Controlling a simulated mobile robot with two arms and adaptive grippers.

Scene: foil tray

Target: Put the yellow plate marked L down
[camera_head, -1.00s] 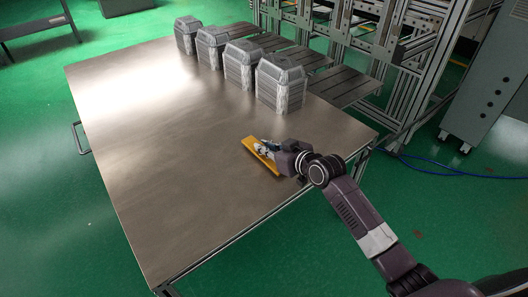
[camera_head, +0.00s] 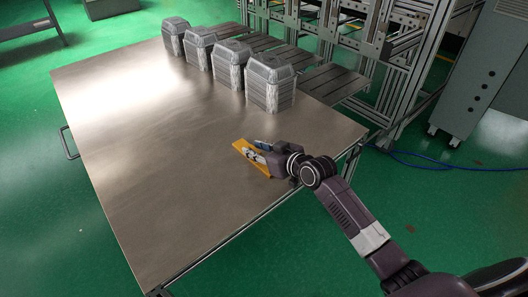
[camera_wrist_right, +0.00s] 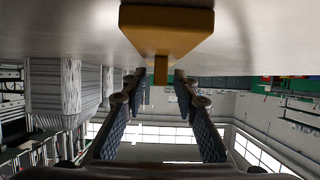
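The yellow plate (camera_head: 240,148) lies flat on or just above the metal table, near its right front edge. In the right wrist view the plate (camera_wrist_right: 167,42) is at the top centre, with a narrow yellow tab pointing toward my gripper. My right gripper (camera_head: 259,151) is right at the plate. In the wrist view its fingers (camera_wrist_right: 160,92) stand apart, with gaps visible on both sides of the tab. No letter on the plate can be read. My left gripper is not in view.
The metal table (camera_head: 150,140) is bare to the left of the plate. Several grey ribbed boxes (camera_head: 268,85) stand in a row along its back edge. Dark slats and a metal frame rack (camera_head: 400,70) are behind them.

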